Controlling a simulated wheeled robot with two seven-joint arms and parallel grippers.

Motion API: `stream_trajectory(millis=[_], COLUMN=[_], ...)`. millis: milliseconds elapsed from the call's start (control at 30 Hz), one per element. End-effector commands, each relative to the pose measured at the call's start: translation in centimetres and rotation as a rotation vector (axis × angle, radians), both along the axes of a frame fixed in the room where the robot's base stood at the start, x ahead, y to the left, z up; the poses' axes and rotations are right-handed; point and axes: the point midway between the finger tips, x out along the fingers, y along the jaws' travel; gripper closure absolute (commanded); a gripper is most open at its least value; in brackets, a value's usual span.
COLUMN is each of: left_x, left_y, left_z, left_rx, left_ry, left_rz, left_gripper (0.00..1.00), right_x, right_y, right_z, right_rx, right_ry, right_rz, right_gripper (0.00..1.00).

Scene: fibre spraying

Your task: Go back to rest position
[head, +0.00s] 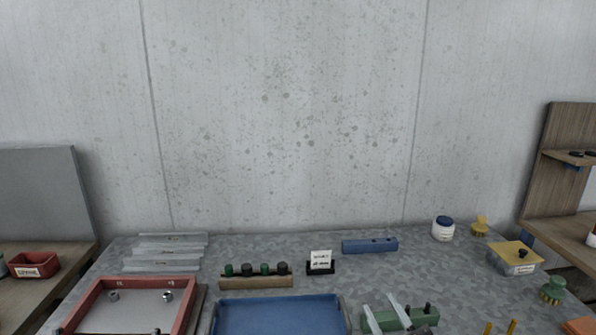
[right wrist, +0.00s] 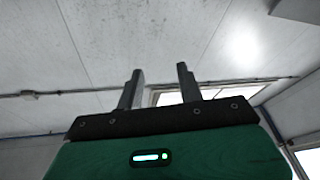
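My right gripper (right wrist: 160,69) shows in the right wrist view. Its two dark fingers stand apart with nothing between them, in front of the pale ceiling and wall. Its body is green with a black plate. In the head view I cannot clearly make out either gripper. My left gripper is in neither view.
The grey table holds a red-framed tray (head: 190,312) at left, clear strips (head: 165,254), a wooden rack (head: 256,282), a sign (head: 320,262), a blue bar (head: 370,245), a blue tray (head: 280,318), a green holder (head: 385,322), a white jar (head: 443,229) and a yellow-lidded box (head: 514,257).

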Motion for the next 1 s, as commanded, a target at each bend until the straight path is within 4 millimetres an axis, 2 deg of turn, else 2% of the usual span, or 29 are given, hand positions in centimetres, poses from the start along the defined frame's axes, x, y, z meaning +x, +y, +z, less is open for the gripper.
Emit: stream_trajectory(millis=[100, 267, 400, 500, 700, 900, 933, 1000], left_x=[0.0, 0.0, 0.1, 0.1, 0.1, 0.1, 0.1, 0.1], left_y=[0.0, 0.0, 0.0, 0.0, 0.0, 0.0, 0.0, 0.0], left_z=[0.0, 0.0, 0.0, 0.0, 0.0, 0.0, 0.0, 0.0], left_rx=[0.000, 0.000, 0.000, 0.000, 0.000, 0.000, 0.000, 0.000], left_ry=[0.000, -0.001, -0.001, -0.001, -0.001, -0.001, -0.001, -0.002], left_rz=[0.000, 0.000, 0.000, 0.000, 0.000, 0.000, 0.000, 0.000], left_gripper=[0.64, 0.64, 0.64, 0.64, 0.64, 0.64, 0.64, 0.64], right_x=[-1.3, -4.9, -10.1, -14.1, -21.1, -27.3, -27.6, -26.7], right_y=[-3.1, -6.2, -7.7, -7.9, -7.5, -6.7, -6.6, -6.5], right_z=[-4.4, -11.2, -17.2, -20.3, -23.8, -25.5, -26.0, -27.9], right_rx=[0.061, 0.084, 0.064, 0.038, -0.015, -0.065, -0.072, -0.075], right_ry=[0.209, 0.538, 0.853, 1.054, 1.354, 1.590, 1.608, 1.606], right_rz=[-0.168, -0.338, -0.420, -0.434, -0.403, -0.332, -0.325, -0.328], right_gripper=[0.63, 0.63, 0.63, 0.63, 0.63, 0.63, 0.63, 0.63])
